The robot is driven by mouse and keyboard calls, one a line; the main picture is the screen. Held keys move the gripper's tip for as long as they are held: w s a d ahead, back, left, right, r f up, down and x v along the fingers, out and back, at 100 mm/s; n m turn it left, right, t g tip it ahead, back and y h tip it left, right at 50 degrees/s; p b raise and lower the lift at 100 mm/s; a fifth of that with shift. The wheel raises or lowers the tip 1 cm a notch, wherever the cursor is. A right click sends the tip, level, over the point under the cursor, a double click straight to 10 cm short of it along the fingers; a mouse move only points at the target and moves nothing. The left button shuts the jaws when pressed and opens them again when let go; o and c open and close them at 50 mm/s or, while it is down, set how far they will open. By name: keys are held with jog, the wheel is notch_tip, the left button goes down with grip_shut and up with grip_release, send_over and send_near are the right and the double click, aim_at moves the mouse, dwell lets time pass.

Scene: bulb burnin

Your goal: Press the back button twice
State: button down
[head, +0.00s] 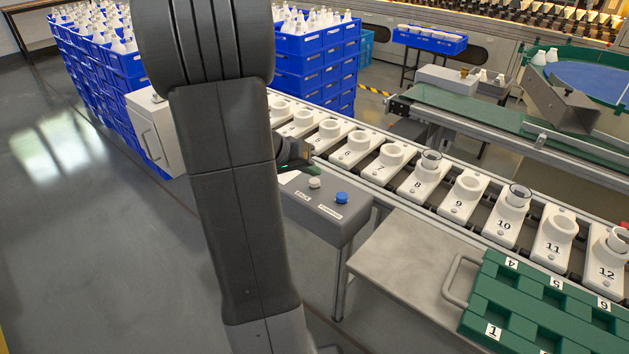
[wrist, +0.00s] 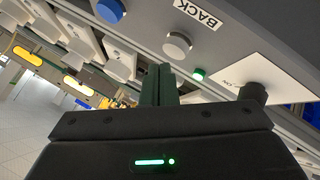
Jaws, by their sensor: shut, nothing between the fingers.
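The back button is a round light-grey cap (wrist: 177,45) beside the printed BACK label (wrist: 198,14) in the wrist view. In the head view the pale button (head: 314,183) stands on the sloped top of the grey control box (head: 325,218). A blue button (head: 341,197) sits to its right, and it also shows in the wrist view (wrist: 110,11). My gripper (wrist: 160,72) is shut and empty, its dark fingertips close to the grey button with a small gap visible. In the head view my arm mostly hides the gripper.
A small green lamp (wrist: 198,75) and a white card (wrist: 240,68) are on the panel near my fingers. Numbered white sockets (head: 417,181) line the conveyor behind the box. A grey table with a green tray (head: 487,290) stands at right. Blue crates (head: 308,83) are stacked behind.

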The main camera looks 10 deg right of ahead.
aim_at(311, 183)
jog(key=shift+f, duration=0.15)
jog(key=shift+f+b, duration=0.35)
jog(key=shift+b, duration=0.55)
jog(key=shift+f+b, duration=0.45)
jog(key=shift+b, duration=0.2)
dwell(0.6)
jog(key=shift+r, duration=0.15)
dwell(0.3)
jog(key=shift+r+p, duration=0.35)
jog(key=shift+r, duration=0.45)
jog(key=shift+r+p, duration=1.35)
jog(key=shift+r, duration=1.15)
